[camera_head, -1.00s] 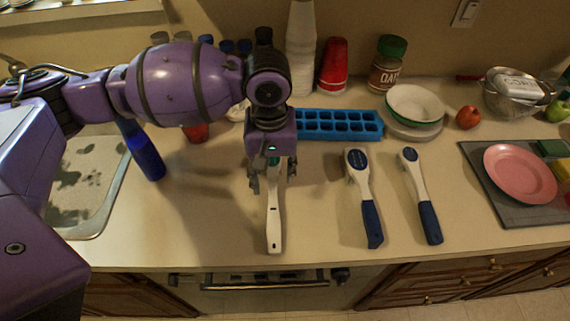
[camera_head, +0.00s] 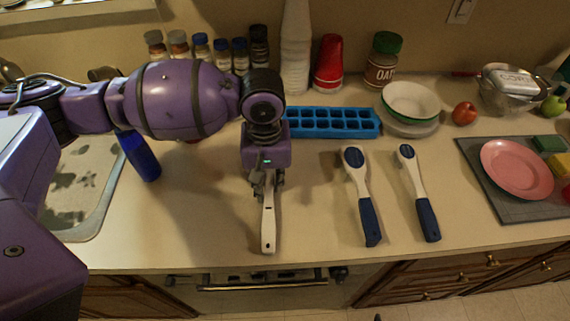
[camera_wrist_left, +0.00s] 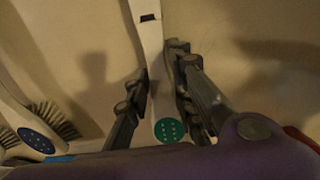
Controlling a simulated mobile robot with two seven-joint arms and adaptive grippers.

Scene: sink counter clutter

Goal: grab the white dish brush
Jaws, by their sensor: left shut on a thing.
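The white dish brush (camera_head: 268,226) lies on the counter with its handle toward the front edge, and its upper part is hidden under my left gripper. My left gripper (camera_head: 265,181) points down and is shut on the brush. In the left wrist view, the gripper (camera_wrist_left: 157,95) has one finger on each side of the white brush (camera_wrist_left: 148,40), near a green dotted disc on it. Two other brushes, white with dark blue handles, lie to the right: one nearer (camera_head: 368,215) and one farther right (camera_head: 426,212). My right gripper is not in view.
A blue ice tray (camera_head: 333,122) lies behind the brushes. A bowl (camera_head: 411,101), a red tomato or apple (camera_head: 464,113) and a mat with a pink plate (camera_head: 516,169) are at right.

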